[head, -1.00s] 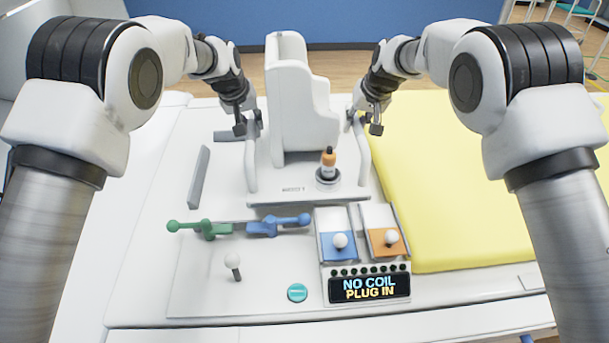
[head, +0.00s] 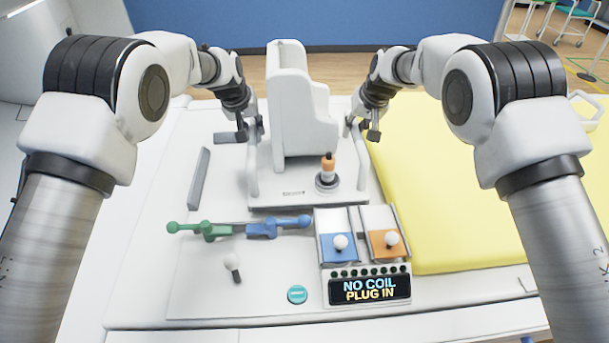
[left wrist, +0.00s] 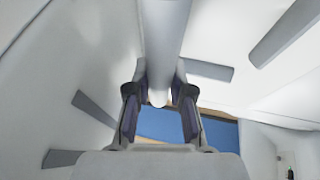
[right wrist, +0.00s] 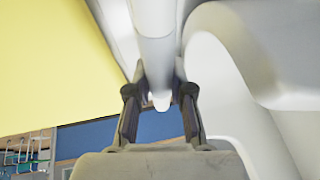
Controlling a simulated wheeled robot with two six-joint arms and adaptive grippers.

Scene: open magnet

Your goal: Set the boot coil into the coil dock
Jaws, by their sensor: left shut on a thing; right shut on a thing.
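The boot coil (head: 298,115) is a tall white boot-shaped shell on a flat base with an upright handle at each side. It stands upright over the white board. My left gripper (head: 251,128) is shut on its left handle, which also shows between the fingers in the left wrist view (left wrist: 165,40). My right gripper (head: 357,126) is shut on its right handle, seen in the right wrist view (right wrist: 154,40). The coil dock is not clearly seen; the coil's base hides the board under it. I cannot tell whether the base touches the board.
Grey bars (head: 199,178) lie left of the coil. In front are a green lever (head: 205,229), a blue lever (head: 262,229), blue and orange sliders, a white knob and a teal button (head: 297,294). The display (head: 369,289) reads "NO COIL PLUG IN". A yellow mat (head: 450,190) is right.

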